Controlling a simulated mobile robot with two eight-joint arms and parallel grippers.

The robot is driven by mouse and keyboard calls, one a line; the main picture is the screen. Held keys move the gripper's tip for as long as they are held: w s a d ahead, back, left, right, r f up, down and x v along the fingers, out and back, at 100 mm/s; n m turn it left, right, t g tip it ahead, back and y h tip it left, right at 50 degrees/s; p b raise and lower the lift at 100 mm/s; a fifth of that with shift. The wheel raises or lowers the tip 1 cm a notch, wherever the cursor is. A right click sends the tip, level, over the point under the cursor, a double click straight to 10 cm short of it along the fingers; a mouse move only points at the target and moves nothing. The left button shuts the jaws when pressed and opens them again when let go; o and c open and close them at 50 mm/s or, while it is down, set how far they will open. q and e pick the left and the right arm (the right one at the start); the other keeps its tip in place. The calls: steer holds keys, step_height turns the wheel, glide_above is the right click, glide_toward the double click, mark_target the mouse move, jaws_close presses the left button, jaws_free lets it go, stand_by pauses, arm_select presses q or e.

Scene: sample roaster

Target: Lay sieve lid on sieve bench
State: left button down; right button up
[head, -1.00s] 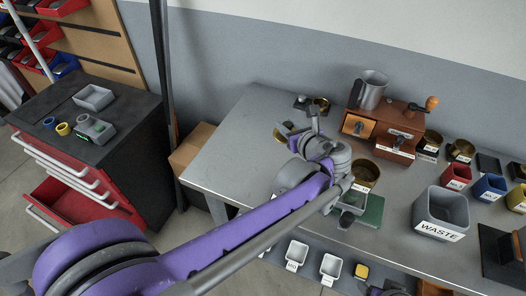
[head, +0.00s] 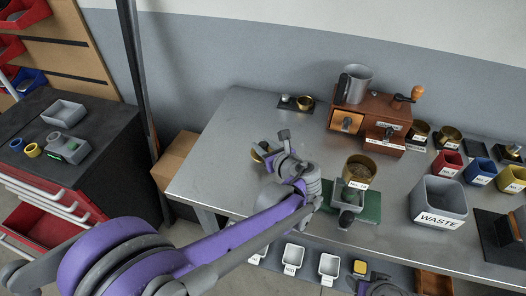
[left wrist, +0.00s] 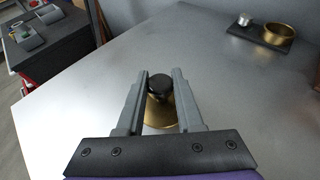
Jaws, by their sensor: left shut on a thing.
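The sieve lid (head: 258,153) is a brass disc with a dark knob, partly hidden by my left gripper (head: 268,157) in the head view. In the left wrist view the two grey fingers (left wrist: 160,88) are shut on the knob, with the brass lid (left wrist: 158,118) below them. The lid is over the bare left part of the grey metal sieve bench (head: 225,135); I cannot tell whether it touches the surface. My right gripper's fingers do not show.
A dark board with a brass ring (head: 305,102) lies at the back. A brown roaster (head: 372,125), a brass cup (head: 360,168), a green base (head: 368,207) and a grey WASTE bin (head: 438,200) stand to the right. The bench around the lid is clear.

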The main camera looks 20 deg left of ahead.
arm_select(q)
steer(key=shift+f, duration=1.25)
steer(key=shift+f+b, duration=0.15)
steer(key=shift+b, duration=0.15)
steer(key=c, duration=0.5)
jaws_free()
steer(key=shift+c, duration=0.2)
steer(key=shift+r, duration=0.3)
steer(key=p+v, duration=0.1)
steer(key=v, duration=1.1)
steer(key=shift+f, duration=0.1)
